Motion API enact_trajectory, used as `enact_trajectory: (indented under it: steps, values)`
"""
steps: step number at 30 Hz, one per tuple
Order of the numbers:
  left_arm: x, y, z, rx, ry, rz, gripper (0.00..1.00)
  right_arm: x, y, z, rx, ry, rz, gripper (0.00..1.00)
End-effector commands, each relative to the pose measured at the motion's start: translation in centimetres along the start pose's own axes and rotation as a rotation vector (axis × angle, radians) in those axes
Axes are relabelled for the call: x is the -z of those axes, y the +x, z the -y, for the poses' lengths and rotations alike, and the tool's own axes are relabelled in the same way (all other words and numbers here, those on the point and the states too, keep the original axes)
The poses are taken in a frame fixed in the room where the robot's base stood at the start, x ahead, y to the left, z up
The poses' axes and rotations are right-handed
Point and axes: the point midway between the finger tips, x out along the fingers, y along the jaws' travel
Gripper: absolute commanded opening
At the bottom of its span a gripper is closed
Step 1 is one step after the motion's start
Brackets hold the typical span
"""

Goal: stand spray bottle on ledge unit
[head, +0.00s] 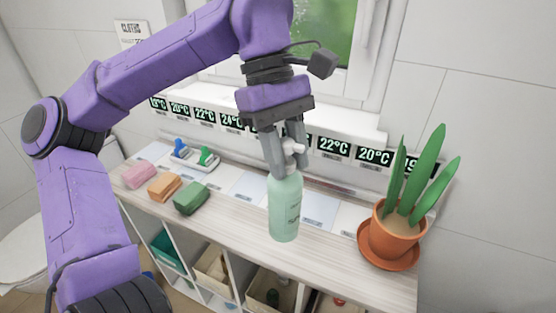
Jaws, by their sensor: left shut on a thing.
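The spray bottle (285,208) is pale green with a white pump head and dark print on its side. My left gripper (287,160) is shut on it near its top, and the bottle hangs upright. My right gripper is not in view.
A potted plant (393,236) stands at the right end. Green (191,198), orange (164,186) and pink (138,174) blocks lie at the left, near a white tray (190,156). Temperature displays line the back wall. Bare wood lies right of the bottle.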

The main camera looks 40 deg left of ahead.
Motion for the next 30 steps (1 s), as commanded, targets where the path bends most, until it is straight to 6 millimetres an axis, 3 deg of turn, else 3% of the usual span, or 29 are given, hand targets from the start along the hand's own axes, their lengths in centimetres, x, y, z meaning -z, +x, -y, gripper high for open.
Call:
enact_trajectory:
  steps: [10, 18, 26, 30]
  values:
    - [5.3, 0.4, -4.5, 0.001, -0.003, 0.003, 0.0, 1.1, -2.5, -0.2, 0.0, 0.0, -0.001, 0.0]
    - [9.4, 3.5, -6.9, 0.001, -0.001, 0.002, 0.0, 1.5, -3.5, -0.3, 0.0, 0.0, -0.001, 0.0]
    - [11.3, 5.0, -8.1, 0.0, -0.001, 0.001, 0.0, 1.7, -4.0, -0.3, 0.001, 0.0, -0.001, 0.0]
    - [12.0, 6.8, -8.0, 0.001, 0.001, 0.001, 0.0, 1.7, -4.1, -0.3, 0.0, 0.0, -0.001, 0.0]
